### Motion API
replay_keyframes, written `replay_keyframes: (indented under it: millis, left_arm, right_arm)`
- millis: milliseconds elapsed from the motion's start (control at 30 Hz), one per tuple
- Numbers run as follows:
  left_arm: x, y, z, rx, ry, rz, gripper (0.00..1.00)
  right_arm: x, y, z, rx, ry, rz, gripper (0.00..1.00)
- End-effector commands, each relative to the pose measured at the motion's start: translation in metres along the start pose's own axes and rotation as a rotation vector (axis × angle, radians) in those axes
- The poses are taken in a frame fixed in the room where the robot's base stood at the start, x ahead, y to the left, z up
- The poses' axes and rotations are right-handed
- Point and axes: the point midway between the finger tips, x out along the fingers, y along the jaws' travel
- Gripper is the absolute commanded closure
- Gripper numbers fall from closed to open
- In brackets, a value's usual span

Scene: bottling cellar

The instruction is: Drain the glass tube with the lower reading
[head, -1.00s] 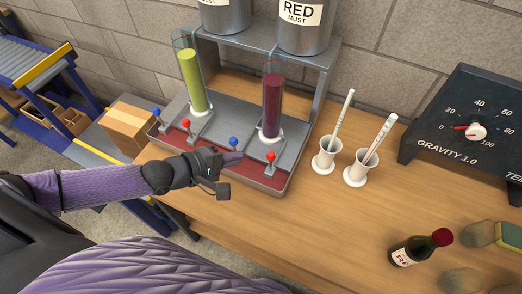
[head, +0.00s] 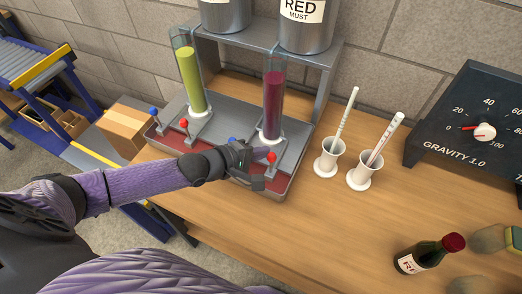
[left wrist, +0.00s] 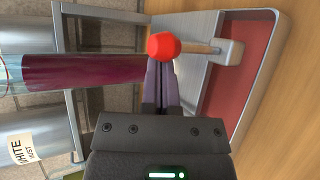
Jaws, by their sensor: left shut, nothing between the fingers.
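Two glass tubes stand on a grey stand: the left tube (head: 192,82) holds yellow-green liquid, the right tube (head: 273,105) dark red liquid. Their levels look close. Each has a blue-knobbed and a red-knobbed lever in front. My left gripper (head: 262,154) is shut and empty, its fingertips at the right tube's red knob (head: 271,157). In the left wrist view the closed fingers (left wrist: 160,82) point at that red knob (left wrist: 163,46), touching or nearly so. My right gripper is not in view.
A red-lined drip tray (head: 165,140) lies under the levers. Two white cups (head: 328,160) with stick-like instruments stand to the right, near a dark gravity gauge (head: 450,135). A bottle (head: 425,256) lies at the front right. The wooden bench between is clear.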

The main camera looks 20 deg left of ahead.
Motion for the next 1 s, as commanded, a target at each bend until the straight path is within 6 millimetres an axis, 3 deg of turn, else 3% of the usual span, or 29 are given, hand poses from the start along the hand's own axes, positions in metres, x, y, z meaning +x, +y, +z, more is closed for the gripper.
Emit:
replay_keyframes:
  millis: [1000]
  left_arm:
    - [-0.012, -0.011, 0.007, 0.106, 0.000, 0.191, 1.00]
  right_arm:
    - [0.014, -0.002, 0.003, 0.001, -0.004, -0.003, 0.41]
